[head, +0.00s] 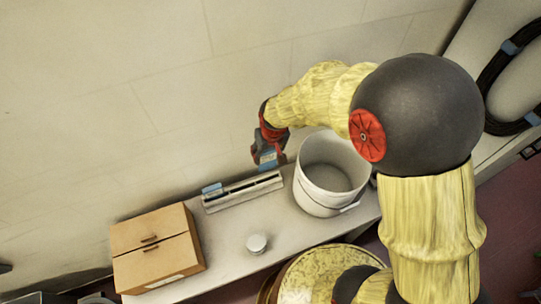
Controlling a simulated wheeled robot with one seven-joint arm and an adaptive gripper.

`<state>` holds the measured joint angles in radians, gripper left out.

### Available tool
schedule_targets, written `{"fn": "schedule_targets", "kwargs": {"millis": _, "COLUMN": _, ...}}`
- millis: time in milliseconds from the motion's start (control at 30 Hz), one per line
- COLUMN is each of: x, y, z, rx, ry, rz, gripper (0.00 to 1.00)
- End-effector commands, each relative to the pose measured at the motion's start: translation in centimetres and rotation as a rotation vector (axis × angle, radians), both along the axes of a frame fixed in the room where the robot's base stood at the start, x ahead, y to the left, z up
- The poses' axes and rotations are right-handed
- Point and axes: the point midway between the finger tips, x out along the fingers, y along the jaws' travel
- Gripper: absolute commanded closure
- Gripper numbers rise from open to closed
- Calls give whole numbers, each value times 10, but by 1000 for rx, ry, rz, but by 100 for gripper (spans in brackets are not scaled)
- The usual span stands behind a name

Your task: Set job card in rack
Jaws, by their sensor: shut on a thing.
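My gripper (269,152), red and dark, hangs above the right half of the rack, pointing down. It is shut on a small blue and grey piece, which appears to be the job card (267,160); the fingers hide part of it. The rack (240,192) is a long grey slotted holder lying on the shelf, with a blue piece (211,188) at its left end. The held card looks just over the rack's right part; I cannot tell whether it touches the slot.
A white bucket (330,172) stands close to the right of the rack. A cardboard box (156,246) stands at the left. A small white round item (257,243) sits in front of the rack. The wall (130,110) is close behind. A coiled black cable (492,92) lies at the far right.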

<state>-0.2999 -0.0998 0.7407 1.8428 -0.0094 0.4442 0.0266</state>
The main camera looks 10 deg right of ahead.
Motion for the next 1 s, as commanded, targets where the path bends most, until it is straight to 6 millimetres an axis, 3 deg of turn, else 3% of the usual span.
{"fn": "schedule_targets", "kwargs": {"millis": 700, "x": 0, "y": 0, "z": -54, "rx": 0, "ry": -1, "rz": 1, "gripper": 76}}
{"fn": "schedule_targets", "kwargs": {"millis": 1000, "x": 0, "y": 0, "z": -58, "rx": 0, "ry": -1, "rz": 1, "gripper": 76}}
